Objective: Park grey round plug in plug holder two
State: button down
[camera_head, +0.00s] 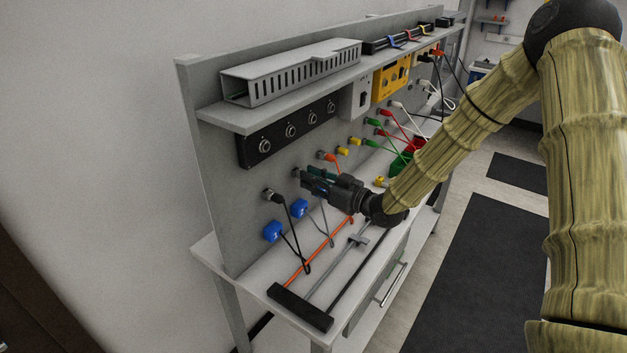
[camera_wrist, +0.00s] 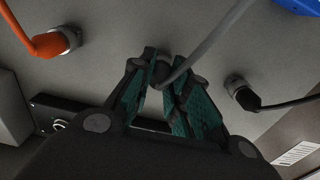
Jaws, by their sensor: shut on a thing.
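The grey round plug (camera_wrist: 163,68) is between my gripper's fingertips in the wrist view, with its grey cable (camera_wrist: 212,45) running up and right. My gripper (camera_head: 312,181) is shut on it, close to the grey panel in the head view. The teal finger pads hide part of the plug, and I cannot tell whether it sits in a holder. An orange plug (camera_head: 328,157) and a black plug (camera_head: 271,195) are held at the panel on either side; they also show in the wrist view, orange (camera_wrist: 52,42) and black (camera_wrist: 242,96). No label marks holder two.
A black strip with several round sockets (camera_head: 288,131) is above my gripper, under a shelf (camera_head: 240,117). Two blue plugs (camera_head: 273,231) are low on the panel. Hanging cables and a black block (camera_head: 300,307) occupy the bench. Yellow, green and red plugs continue rightward.

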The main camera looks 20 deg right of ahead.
jog(key=shift+w+a, duration=0.1)
jog(key=shift+w, duration=0.05)
jog(key=c, duration=1.3)
grip_release()
